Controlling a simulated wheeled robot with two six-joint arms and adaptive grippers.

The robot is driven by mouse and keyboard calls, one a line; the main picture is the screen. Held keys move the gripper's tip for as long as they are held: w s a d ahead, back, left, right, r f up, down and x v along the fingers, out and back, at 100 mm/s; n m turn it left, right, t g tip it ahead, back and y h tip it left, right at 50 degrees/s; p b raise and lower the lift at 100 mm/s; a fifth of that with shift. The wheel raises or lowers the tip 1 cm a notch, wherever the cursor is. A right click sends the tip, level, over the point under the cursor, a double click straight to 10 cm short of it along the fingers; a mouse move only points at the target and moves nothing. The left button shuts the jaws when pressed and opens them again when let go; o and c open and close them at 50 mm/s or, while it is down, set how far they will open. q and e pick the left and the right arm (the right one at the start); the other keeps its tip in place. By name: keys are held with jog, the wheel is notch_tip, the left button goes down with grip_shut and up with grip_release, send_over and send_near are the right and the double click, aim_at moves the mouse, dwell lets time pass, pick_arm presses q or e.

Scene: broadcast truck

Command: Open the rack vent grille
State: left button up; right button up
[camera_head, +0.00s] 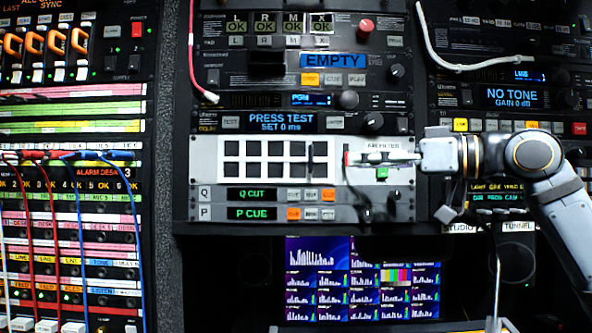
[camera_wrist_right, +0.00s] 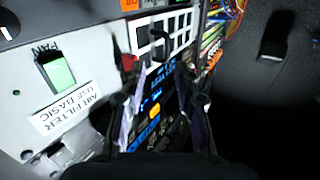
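The rack vent grille (camera_head: 240,174) is a white frame with two rows of black square openings. It sits in a light grey panel in the middle rack and looks flat against it. A dark upright bar (camera_head: 311,158), perhaps its handle, is near its right end. In the right wrist view the grille (camera_wrist_right: 145,48) lies ahead, past the fingers. My right gripper (camera_head: 352,158) comes in from the right, in front of the panel just right of the grille. Its fingers (camera_wrist_right: 158,108) are apart with nothing seen held between them. My left gripper is out of view.
Patch cords (camera_head: 60,156) hang at the left rack. Monitors (camera_head: 360,278) are below. A white cable (camera_head: 460,66) hangs upper right.

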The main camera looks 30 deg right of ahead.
aim_at(322, 157)
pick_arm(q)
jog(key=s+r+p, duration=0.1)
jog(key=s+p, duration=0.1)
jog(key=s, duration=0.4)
pick_arm(e)
jog(key=w+a+p, duration=0.1)
jog(key=w+a+r+p, duration=0.1)
jog(key=shift+w+a+r, duration=0.3)
jog(key=shift+w+a, duration=0.05)
jog(key=shift+w, duration=0.05)
jog(key=p+x, duration=0.3)
jog(key=x, duration=0.1)
jog(key=shift+w+a+f, duration=0.1)
jog(key=shift+w, duration=0.15)
jog(key=shift+w+a+f+p, duration=0.1)
jog(key=shift+p, duration=0.3)
jog(key=shift+w+f, duration=0.1)
jog(key=shift+f, duration=0.05)
jog(key=shift+c, duration=0.3)
grip_shut()
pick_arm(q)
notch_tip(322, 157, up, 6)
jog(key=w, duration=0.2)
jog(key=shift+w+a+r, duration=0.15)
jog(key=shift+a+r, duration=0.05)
